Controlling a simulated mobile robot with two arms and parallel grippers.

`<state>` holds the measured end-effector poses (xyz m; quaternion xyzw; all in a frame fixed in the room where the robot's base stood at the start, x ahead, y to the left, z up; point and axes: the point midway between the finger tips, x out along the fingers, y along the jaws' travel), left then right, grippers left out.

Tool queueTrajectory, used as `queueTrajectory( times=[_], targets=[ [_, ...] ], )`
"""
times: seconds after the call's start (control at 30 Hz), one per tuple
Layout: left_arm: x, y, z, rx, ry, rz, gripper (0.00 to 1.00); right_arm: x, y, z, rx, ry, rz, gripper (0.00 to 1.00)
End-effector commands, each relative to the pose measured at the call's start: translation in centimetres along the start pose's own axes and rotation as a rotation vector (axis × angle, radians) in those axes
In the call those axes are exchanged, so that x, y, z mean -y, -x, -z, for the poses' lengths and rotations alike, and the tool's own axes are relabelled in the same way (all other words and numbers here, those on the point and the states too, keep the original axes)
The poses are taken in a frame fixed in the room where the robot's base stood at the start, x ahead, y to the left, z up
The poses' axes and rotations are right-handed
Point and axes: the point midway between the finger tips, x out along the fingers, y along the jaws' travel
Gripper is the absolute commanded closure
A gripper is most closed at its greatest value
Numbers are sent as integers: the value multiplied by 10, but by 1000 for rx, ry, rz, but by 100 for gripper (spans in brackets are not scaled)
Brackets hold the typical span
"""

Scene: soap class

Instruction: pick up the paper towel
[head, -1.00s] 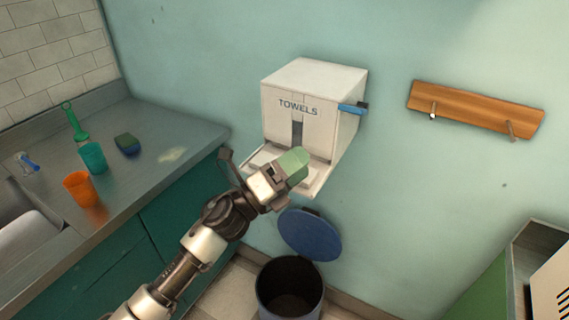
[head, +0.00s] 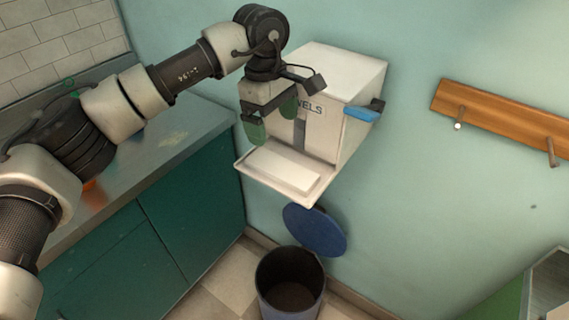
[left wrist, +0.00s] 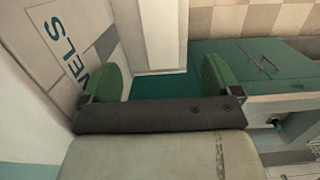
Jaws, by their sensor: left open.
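The paper towel (head: 283,168) looks like a flat white folded stack on the tray (head: 307,200) of the white towel dispenser (head: 362,80). My left gripper (head: 271,120) is open and empty, with green finger pads pointing down. It hangs above the tray, in front of the dispenser's face, and covers part of the lettering. In the left wrist view the two green pads of the gripper (left wrist: 162,82) stand wide apart, with the lettered dispenser face (left wrist: 65,45) at the left. I cannot make out the towel there. My right gripper is not in view.
A blue lever (head: 362,114) sticks out of the dispenser's right side. An open bin (head: 290,280) with a blue lid (head: 315,230) stands below. A teal cabinet (head: 195,225) and grey counter (head: 185,130) are at the left. A wooden peg rack (head: 500,118) hangs at the right.

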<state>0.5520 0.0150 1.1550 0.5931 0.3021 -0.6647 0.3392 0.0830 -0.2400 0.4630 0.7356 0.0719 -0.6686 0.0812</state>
Motion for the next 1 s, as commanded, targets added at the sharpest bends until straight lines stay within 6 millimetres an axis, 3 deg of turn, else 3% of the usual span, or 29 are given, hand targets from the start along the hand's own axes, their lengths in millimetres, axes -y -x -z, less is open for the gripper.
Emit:
queueTrajectory(
  times=[0.3, 0.47, 0.7, 1.0],
  targets=[
    [1, -44, -2, 5, 0, 2, 8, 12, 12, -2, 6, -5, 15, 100],
    [1, -55, -4, 6, -1, 4, 8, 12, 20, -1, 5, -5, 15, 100],
    [2, -91, -6, 7, 0, 3, 8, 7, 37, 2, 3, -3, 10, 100],
    [2, -100, -6, 6, -1, 0, 8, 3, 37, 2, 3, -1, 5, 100]
  ],
)
